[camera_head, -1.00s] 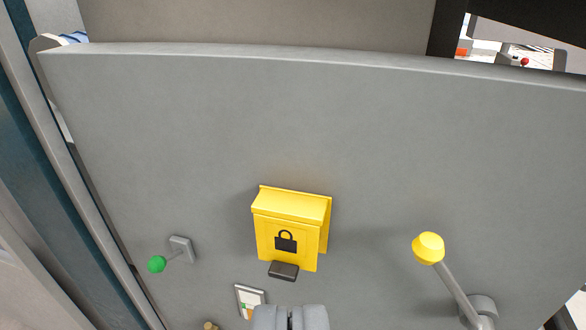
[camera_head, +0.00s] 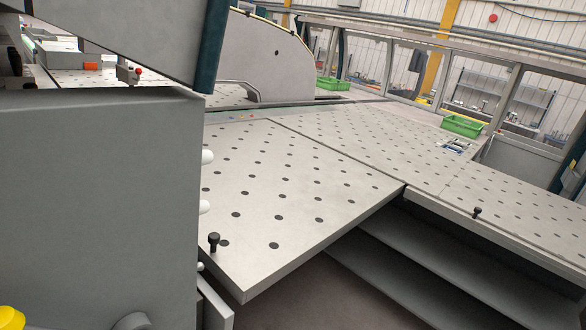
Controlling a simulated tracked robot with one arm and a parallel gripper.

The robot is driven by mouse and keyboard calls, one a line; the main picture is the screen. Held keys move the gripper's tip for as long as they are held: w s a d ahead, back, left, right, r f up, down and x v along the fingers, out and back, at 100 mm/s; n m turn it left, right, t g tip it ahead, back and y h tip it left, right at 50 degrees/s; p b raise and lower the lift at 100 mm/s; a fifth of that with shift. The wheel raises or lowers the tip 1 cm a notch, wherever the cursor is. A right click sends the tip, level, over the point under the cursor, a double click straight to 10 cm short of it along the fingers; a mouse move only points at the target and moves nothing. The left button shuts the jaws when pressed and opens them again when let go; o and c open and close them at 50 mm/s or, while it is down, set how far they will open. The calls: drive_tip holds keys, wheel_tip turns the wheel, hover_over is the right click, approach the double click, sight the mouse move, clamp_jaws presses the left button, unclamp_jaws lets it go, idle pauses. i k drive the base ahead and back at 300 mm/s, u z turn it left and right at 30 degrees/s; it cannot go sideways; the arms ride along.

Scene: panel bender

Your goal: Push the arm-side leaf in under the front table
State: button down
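A pale grey leaf with dark round dots (camera_head: 285,225) juts toward me at the centre, and its near corner overhangs open space. A black knob (camera_head: 214,242) stands on its near left end. The dotted front table (camera_head: 370,135) stretches behind it and to the right, with a seam between them. A second black knob (camera_head: 477,212) stands on the dotted surface near the right front edge. I cannot tell for sure which knobbed section is the arm-side leaf. My gripper is not in view.
A grey cabinet (camera_head: 95,200) fills the left side, close to the leaf's left edge. A yellow knob (camera_head: 10,318) shows at lower left. Dark shelf-like levels (camera_head: 400,255) lie under the table. The floor below the leaf looks clear.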

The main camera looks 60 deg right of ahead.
sight(277, 197)
drive_tip(key=z, duration=2.4)
drive_tip(key=k, duration=1.2)
drive_tip(key=z, duration=0.85)
drive_tip(key=i, duration=1.6)
drive_tip(key=u, duration=0.7)
drive_tip(key=i, duration=1.3)
drive_tip(key=u, duration=1.2)
drive_tip(key=i, duration=0.95)
drive_tip(key=u, duration=0.85)
